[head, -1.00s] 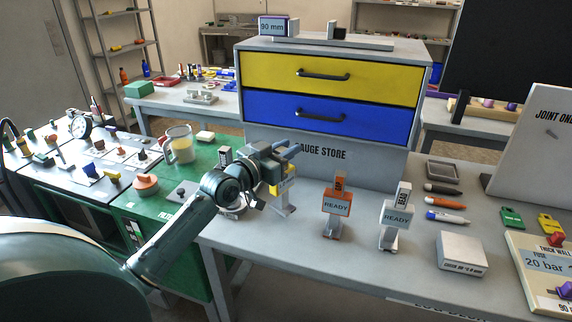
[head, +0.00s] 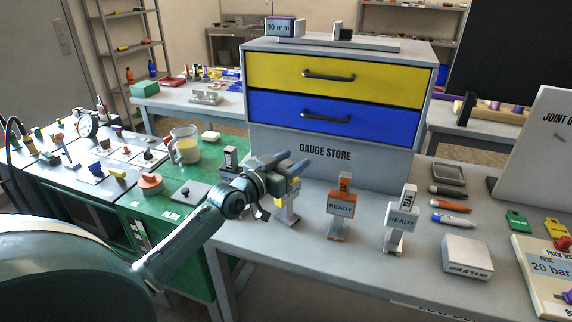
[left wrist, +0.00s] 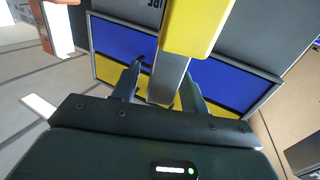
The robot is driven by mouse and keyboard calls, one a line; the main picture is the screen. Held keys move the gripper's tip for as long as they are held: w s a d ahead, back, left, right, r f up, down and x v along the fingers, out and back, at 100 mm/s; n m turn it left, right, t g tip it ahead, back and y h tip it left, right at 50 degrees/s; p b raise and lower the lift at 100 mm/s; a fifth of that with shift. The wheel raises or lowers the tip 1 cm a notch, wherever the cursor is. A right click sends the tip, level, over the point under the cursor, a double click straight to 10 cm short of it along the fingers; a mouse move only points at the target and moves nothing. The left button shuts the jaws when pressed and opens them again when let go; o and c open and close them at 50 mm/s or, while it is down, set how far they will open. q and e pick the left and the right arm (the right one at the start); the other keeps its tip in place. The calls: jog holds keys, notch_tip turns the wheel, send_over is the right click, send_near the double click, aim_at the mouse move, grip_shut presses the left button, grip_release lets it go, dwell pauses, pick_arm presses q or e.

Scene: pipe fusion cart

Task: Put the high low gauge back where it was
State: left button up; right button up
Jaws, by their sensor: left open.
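My left gripper (head: 290,165) is open at the left of the row of gauges, in front of the grey gauge store (head: 375,155). A yellow gauge with a grey metal stem (head: 289,212) stands there, partly hidden by the gripper. In the left wrist view its yellow body (left wrist: 195,25) and metal stem (left wrist: 168,78) show between or just beyond the spread fingers (left wrist: 160,88); I cannot tell whether they touch. An orange gauge (head: 334,226) and a white one (head: 394,238), both marked READY, stand upright to its right. I cannot tell which is the high low gauge. My right gripper is not in view.
The store has a yellow drawer (head: 372,82) and a blue drawer (head: 375,124), both shut. A grey box (head: 466,257), markers (head: 450,205) and a tray (head: 449,173) lie at the right. A green bench (head: 180,208) with a jug (head: 185,146) is at the left.

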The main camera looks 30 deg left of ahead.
pick_arm(q)
jog(key=s+a+b, duration=0.1)
jog(key=s+a, duration=0.1)
jog(key=s, duration=1)
jog(key=s+d+f+g, duration=0.2)
jog(key=s+d+f, duration=0.15)
jog(key=f, duration=0.35)
jog(key=s+d+f+g, duration=0.1)
jog(key=s+d+f, duration=0.1)
jog(key=d+f, duration=0.45)
jog(key=s+d+f+m+g, duration=0.1)
jog(key=s+d+f+g, duration=0.3)
jog(key=s+d+f, duration=0.6)
jog(key=d+f, duration=0.1)
jog(key=d, duration=0.2)
jog(key=shift+f+h, duration=0.2)
jog(key=shift+h, duration=0.2)
